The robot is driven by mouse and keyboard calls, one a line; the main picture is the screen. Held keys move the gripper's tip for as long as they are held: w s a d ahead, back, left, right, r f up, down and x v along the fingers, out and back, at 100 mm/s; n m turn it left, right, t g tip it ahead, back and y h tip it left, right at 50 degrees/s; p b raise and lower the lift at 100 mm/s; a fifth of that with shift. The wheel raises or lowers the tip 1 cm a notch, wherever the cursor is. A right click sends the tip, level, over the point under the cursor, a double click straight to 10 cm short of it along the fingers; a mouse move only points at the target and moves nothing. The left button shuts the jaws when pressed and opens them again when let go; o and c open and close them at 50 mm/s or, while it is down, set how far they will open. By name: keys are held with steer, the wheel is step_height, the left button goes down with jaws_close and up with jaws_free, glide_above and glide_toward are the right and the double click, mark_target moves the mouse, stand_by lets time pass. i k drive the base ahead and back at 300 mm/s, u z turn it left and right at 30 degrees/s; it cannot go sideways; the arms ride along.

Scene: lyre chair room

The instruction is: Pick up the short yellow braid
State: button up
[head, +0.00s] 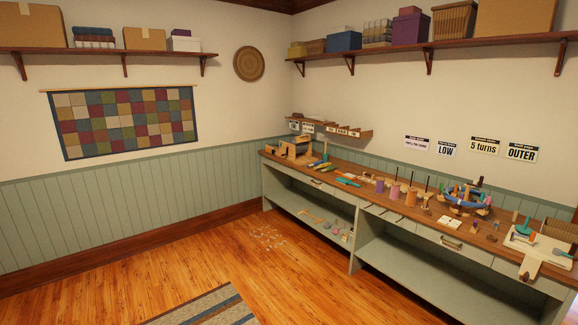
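The workbench (435,218) runs along the right wall with many small craft items on its wooden top. I cannot pick out the short yellow braid with certainty; items are too small at this distance. A thin yellowish and green item (319,166) lies near the left part of the bench top, but I cannot tell what it is. My gripper is not in view.
Spools (394,193) stand mid-bench, and a blue ring-shaped device (466,199) is farther right. Small items lie on the lower shelf (322,216). White bits (268,238) are scattered on the floor before the bench.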

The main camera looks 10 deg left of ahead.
mark_target(326, 164)
steer(key=u, duration=0.55)
steer(key=i, duration=2.75)
steer(key=z, duration=0.35)
